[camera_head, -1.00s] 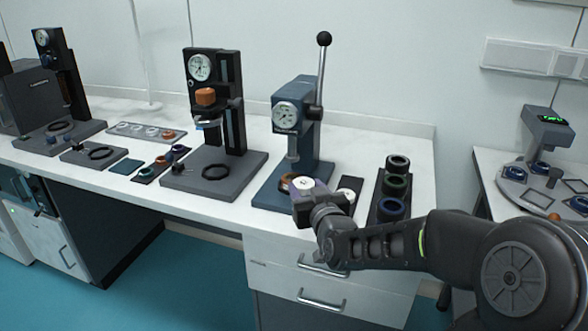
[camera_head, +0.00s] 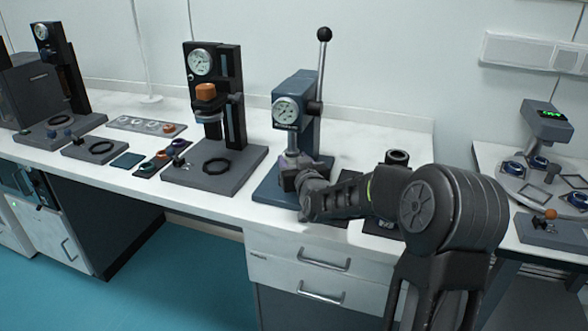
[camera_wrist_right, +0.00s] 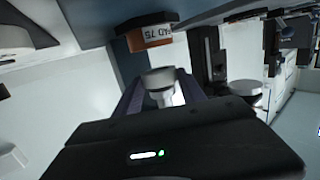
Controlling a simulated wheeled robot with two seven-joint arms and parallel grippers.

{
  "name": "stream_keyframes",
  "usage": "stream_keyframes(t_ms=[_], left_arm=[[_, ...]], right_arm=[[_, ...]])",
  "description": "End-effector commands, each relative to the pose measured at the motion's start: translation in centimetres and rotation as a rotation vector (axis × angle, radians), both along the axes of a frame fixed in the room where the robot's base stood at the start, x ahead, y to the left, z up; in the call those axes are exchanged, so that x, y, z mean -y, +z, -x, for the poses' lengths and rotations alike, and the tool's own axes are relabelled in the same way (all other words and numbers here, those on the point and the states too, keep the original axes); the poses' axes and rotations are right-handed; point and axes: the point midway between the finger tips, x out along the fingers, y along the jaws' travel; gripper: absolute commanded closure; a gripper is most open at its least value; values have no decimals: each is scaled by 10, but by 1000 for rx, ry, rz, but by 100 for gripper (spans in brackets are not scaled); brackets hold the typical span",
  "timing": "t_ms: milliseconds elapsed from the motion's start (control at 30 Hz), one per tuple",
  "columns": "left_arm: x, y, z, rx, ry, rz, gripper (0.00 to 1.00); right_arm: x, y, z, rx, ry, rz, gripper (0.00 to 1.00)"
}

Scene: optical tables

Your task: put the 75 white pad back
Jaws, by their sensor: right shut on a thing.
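My right gripper (camera_head: 290,165) is at the blue-grey lever press (camera_head: 298,110), just below its ram (camera_head: 292,139). In the right wrist view the gripper (camera_wrist_right: 160,88) is shut on a small white pad (camera_wrist_right: 160,77) with a rounded, stem-like shape between the dark fingers. I cannot tell whether the pad touches the press. In the head view the pad is hidden by the gripper. My left gripper is not in view.
A rack with a dark ring (camera_head: 397,158) stands right of the press, mostly hidden by my right arm. A black press (camera_head: 228,75) with an orange knob stands to the left. A lever with a black ball (camera_head: 324,34) rises above the blue-grey press.

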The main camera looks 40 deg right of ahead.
Motion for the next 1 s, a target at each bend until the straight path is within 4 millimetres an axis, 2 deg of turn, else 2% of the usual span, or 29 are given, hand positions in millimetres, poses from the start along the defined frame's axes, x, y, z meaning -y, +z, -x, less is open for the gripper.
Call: stream_keyframes(t_ms=[33,133,433,667,700,933,1000], left_arm=[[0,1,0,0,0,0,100],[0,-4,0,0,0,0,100],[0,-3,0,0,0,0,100],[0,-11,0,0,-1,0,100],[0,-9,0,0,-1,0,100],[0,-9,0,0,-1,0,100],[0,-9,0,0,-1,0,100]], right_arm=[[-1,-14,2,-11,0,-5,92],[-1,-27,2,-6,1,-4,92],[-1,-27,2,-4,1,-3,92],[-1,-33,2,-5,1,-2,92],[-1,-31,2,-5,1,-2,49],[-1,-31,2,-5,1,-3,31],[-1,-31,2,-6,1,-2,31]])
